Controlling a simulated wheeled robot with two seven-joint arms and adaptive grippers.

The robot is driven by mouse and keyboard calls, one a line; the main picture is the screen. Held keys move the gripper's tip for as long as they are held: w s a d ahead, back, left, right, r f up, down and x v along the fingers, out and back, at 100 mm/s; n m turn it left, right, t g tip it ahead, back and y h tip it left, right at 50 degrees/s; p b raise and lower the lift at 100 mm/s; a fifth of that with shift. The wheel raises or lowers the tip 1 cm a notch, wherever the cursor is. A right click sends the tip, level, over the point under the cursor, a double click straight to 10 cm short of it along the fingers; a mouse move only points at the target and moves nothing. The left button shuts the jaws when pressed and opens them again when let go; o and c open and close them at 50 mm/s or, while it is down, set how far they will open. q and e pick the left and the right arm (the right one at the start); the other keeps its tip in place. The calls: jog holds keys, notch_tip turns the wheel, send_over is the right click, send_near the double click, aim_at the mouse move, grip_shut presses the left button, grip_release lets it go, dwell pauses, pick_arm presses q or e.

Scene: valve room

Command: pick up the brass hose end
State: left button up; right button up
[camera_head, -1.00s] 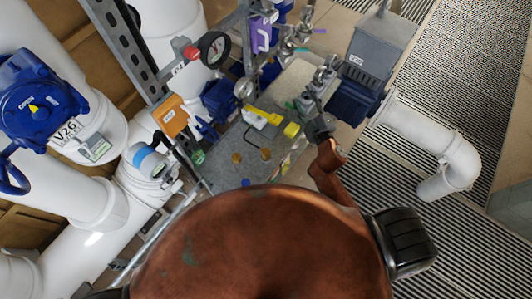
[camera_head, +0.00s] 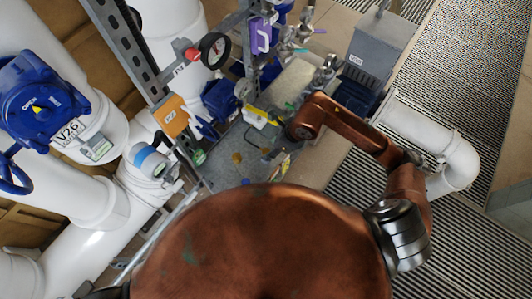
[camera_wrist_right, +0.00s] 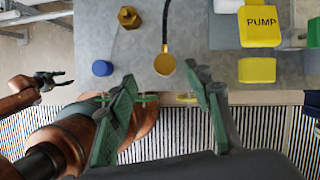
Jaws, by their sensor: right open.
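The brass hose end (camera_wrist_right: 165,64) is a round brass piece on the tip of a thin black hose. It lies on the grey bench top near its front edge in the right wrist view. My right gripper (camera_wrist_right: 163,84) is open and empty, its two green-padded fingers on either side of and just short of the hose end. In the head view the right gripper (camera_head: 278,160) is small and partly hidden by its own arm. My left gripper (camera_wrist_right: 54,79) shows at the left of the right wrist view, its fingers apart and empty, away from the bench.
A brass hex fitting (camera_wrist_right: 129,17) and a blue cap (camera_wrist_right: 102,68) lie left of the hose end. A yellow PUMP block (camera_wrist_right: 260,27) and a smaller yellow block (camera_wrist_right: 257,70) are to the right. Pipes and a blue valve actuator (camera_head: 40,100) stand left in the head view.

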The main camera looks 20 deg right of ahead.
aim_at(266, 152)
jog(key=x, duration=0.5)
jog(key=p+x, duration=0.1)
jog(key=x, duration=0.1)
jog(key=shift+w+d+f, duration=0.15)
jog(key=shift+w+d, duration=0.1)
jog(key=shift+c, duration=0.5)
jog(key=c, duration=1)
